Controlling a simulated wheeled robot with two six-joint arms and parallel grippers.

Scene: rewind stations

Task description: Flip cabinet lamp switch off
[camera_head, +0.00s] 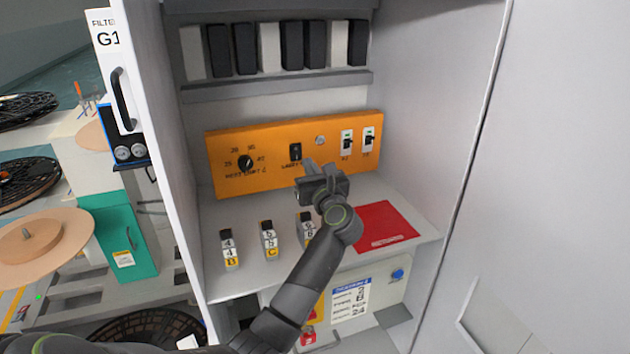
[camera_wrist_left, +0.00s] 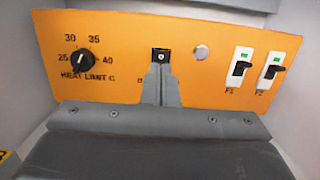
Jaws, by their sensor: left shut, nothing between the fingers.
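The cabinet lamp switch (camera_head: 295,151) is a small black switch on the orange panel (camera_head: 225,183), between the heat limit knob and a round grey button. It also shows in the left wrist view (camera_wrist_left: 160,55), just above the fingertips. Its label is mostly hidden by my gripper. My left gripper (camera_head: 309,165) is shut and empty, its tips just below the switch in the picture. In the left wrist view its fingers (camera_wrist_left: 160,77) point at the switch; I cannot tell whether they touch it. My right gripper is not in view.
The heat limit knob (camera_head: 245,163) is left of the switch; two white breakers (camera_head: 347,143) (camera_head: 368,140) are right. Below, several labelled blocks (camera_head: 229,250) and a red mat (camera_head: 385,226) occupy the shelf. The open cabinet door (camera_head: 145,130) stands left, a grey wall right.

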